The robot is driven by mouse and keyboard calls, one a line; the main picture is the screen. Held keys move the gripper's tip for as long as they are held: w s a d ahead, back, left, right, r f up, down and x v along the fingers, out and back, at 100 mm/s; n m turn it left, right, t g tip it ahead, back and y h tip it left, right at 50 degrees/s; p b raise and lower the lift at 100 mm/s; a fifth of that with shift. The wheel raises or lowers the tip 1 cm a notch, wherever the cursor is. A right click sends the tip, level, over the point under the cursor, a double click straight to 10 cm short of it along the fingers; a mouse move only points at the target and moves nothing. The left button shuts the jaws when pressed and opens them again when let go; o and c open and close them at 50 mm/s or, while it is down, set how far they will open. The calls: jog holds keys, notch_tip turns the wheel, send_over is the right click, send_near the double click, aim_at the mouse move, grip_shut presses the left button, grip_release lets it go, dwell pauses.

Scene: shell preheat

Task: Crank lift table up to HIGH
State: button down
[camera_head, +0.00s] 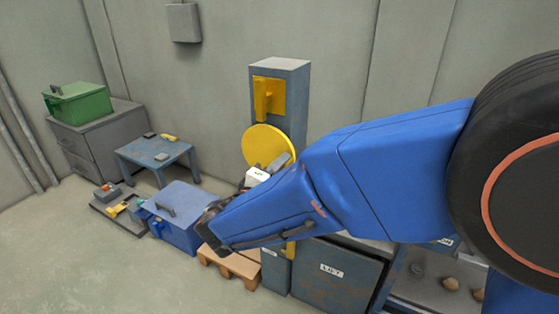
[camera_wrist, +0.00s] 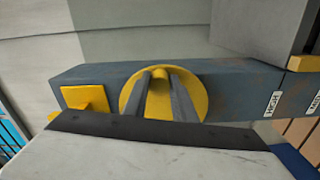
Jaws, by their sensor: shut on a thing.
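A yellow crank wheel (camera_head: 268,146) is on the face of a blue-grey post (camera_head: 295,90). In the wrist view the crank wheel (camera_wrist: 132,97) faces me, with a yellow handle (camera_wrist: 159,97) standing out from it. My gripper (camera_wrist: 161,79) has its two grey fingers shut on this handle, one on each side. In the head view my gripper (camera_head: 280,163) is at the wheel's lower right, partly hidden by my arm. In the wrist view, a HIGH label (camera_wrist: 273,103) and a MID label (camera_wrist: 315,103) are on the post, with a yellow piece (camera_wrist: 302,63) near them. The lift table is largely hidden.
A yellow plate with a lever (camera_head: 268,97) is above the wheel. A blue box (camera_head: 180,222), a wooden pallet (camera_head: 235,265) and a dark cabinet (camera_head: 335,285) stand below. A small blue table (camera_head: 155,153) and a green box (camera_head: 80,103) are at left. The left foreground floor is clear.

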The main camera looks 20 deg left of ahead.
jog(key=shift+a+f+m, duration=0.2)
jog(key=shift+f+m, duration=0.6)
jog(key=shift+m, duration=0.5)
jog(key=shift+a+f+m, duration=0.25)
jog(key=shift+f+m, duration=0.55)
jog(key=shift+m, duration=0.5)
jog(key=shift+a+f+m, duration=0.2)
jog(key=shift+f+m, duration=0.6)
jog(key=shift+m, duration=0.5)
jog(key=c, duration=1.5)
grip_release()
jog(key=shift+o, duration=0.2)
jog(key=s+a, duration=0.1)
jog(key=s, duration=1.6)
jog(key=shift+s+a, duration=0.15)
jog(key=shift+a, duration=0.1)
